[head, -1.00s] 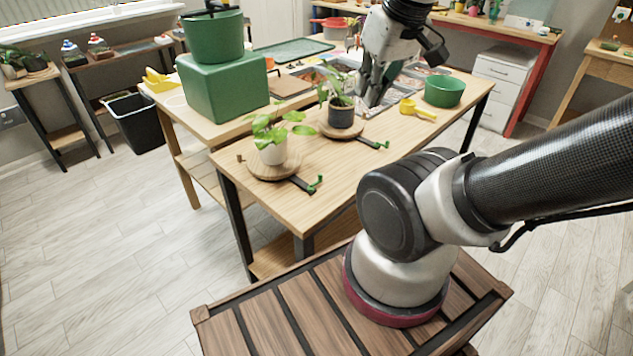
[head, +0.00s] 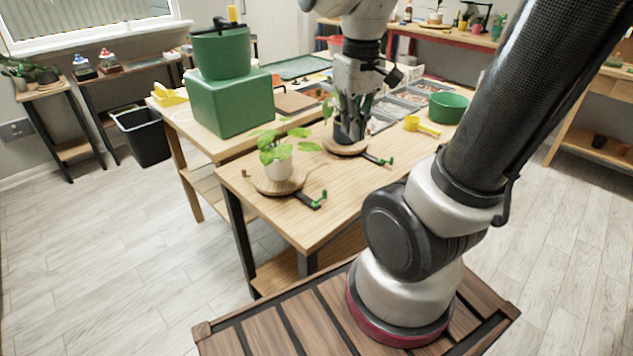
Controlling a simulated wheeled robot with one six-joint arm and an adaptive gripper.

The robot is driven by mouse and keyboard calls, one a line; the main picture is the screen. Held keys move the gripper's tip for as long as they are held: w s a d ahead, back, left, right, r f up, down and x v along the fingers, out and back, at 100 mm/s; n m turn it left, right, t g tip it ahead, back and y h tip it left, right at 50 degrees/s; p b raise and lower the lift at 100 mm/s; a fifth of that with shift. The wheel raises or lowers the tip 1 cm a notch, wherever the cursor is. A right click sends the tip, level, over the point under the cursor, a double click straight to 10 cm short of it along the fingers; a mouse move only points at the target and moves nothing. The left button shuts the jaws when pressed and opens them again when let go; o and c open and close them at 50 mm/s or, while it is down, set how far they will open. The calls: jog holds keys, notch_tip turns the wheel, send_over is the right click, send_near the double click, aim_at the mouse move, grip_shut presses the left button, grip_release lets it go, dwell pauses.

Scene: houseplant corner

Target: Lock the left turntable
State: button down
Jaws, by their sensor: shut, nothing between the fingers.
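The left turntable (head: 268,189) is a round wooden disc near the table's front left corner. A white pot (head: 279,169) with a leafy plant stands on it. Its lock is a black bar (head: 306,199) with a green handle (head: 322,196) at the disc's right front side. The right turntable (head: 339,149) lies behind and to the right, with a similar black bar and green handle (head: 389,161). My gripper (head: 352,137) points down, shut and empty, in front of the right plant's dark pot, hiding most of it. I cannot tell whether they touch.
A green box (head: 230,102) with a green pot (head: 221,50) on it stands at the left. A yellow scoop (head: 421,126) and a green bowl (head: 448,107) lie at the right. The front right of the wooden table (head: 345,199) is clear.

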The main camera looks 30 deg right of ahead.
jog(key=w+f+n+g, duration=0.1)
jog(key=w+f+g, duration=0.2)
jog(key=w+f, duration=1)
jog(key=w, duration=0.3)
jog(key=shift+w+a+f, duration=0.25)
jog(key=shift+w+a, duration=0.1)
jog(key=shift+a, duration=0.05)
jog(key=x, duration=1)
jog(key=shift+s+d, duration=0.1)
jog(key=shift+s, duration=0.05)
